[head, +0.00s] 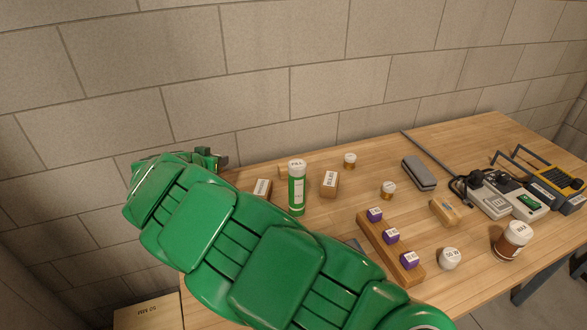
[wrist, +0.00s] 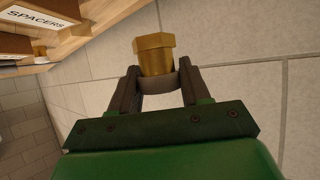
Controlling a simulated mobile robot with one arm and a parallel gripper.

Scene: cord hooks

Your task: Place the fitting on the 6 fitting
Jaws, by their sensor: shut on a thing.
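My gripper (wrist: 157,78) is shut on a brass-coloured fitting (wrist: 155,52) with a hexagonal head, seen in the wrist view against the block wall. In the head view my gripper (head: 222,158) is at the far left, beyond the table's left end, and the held fitting cannot be made out. Two small brass pieces with white tops stand on the table, one at the back (head: 350,161) and one nearer the middle (head: 388,190). Their markings are too small to read, so I cannot tell which is the 6 fitting.
The wooden table (head: 465,140) holds a green bottle (head: 297,190), labelled boxes (head: 330,183), a wooden rack (head: 408,270) with purple pieces, a grey case (head: 419,174), a brown jar (head: 513,240) and electrical devices (head: 495,195). My green arm covers the front left. The block wall (head: 290,60) stands behind.

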